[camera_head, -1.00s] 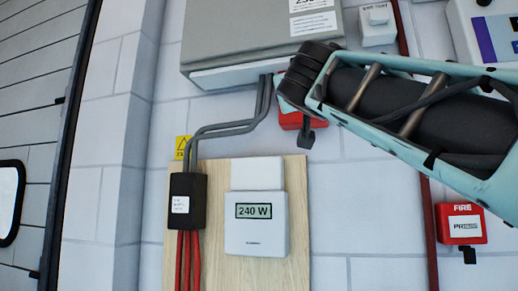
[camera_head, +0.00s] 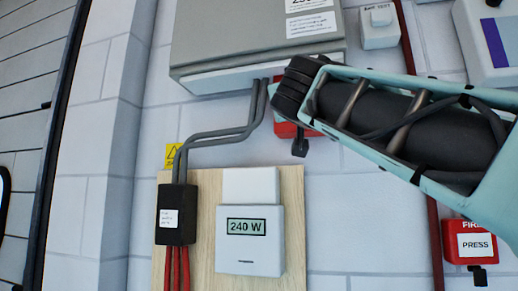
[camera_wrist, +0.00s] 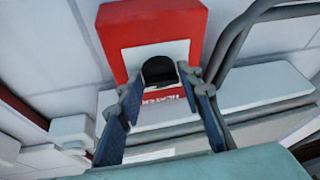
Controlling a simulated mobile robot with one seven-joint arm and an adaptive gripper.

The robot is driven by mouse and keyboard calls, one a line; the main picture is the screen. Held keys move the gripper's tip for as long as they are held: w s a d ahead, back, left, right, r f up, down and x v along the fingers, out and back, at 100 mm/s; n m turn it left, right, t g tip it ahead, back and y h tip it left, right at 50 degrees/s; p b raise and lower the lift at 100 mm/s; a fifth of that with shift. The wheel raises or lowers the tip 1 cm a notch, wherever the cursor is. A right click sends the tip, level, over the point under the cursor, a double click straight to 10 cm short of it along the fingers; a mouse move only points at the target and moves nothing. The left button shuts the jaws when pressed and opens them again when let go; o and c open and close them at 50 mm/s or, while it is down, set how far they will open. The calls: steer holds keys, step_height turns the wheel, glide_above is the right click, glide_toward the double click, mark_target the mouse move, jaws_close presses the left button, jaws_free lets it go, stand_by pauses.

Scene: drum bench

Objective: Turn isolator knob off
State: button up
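A red isolator box (camera_wrist: 152,25) with a black knob (camera_wrist: 158,70) on its pale face panel shows at the top of the wrist view. My gripper (camera_wrist: 159,76) is open, with one blue-padded finger on each side of the knob. I cannot tell whether the fingers touch it. In the head view the red box (camera_head: 284,130) is mostly hidden behind my arm, and a dark piece (camera_head: 300,146) hangs below it. My fingers cannot be made out there.
A large grey cabinet (camera_head: 255,45) hangs above, with grey conduits (camera_head: 215,137) running down to a black box (camera_head: 176,214). A meter reading 240 W (camera_head: 249,245) is on a wooden board (camera_head: 204,265). A red press box (camera_head: 470,241) is at right, beside a red pipe (camera_head: 434,235).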

steer(key=c, duration=0.6)
steer(key=shift+r+n+p, duration=0.15)
steer(key=shift+n+p, duration=0.15)
steer(key=shift+p, duration=0.15)
steer(key=n+g+y+p, duration=0.1)
steer(key=n+p, duration=0.5)
steer(key=r+n+g+y+p, duration=0.1)
steer(key=n+g+y+p, duration=0.1)
steer(key=n+p, duration=0.4)
steer(key=n+g+y+p, duration=0.1)
steer(key=n+g+p, duration=0.1)
steer(key=n+p, duration=0.4)
steer(key=shift+s+d+r+y, duration=0.1)
steer(key=shift+d+r+y, duration=0.05)
steer(key=shift+d+y, duration=0.15)
steer(key=shift+n+g, duration=0.3)
steer(key=shift+n, duration=0.1)
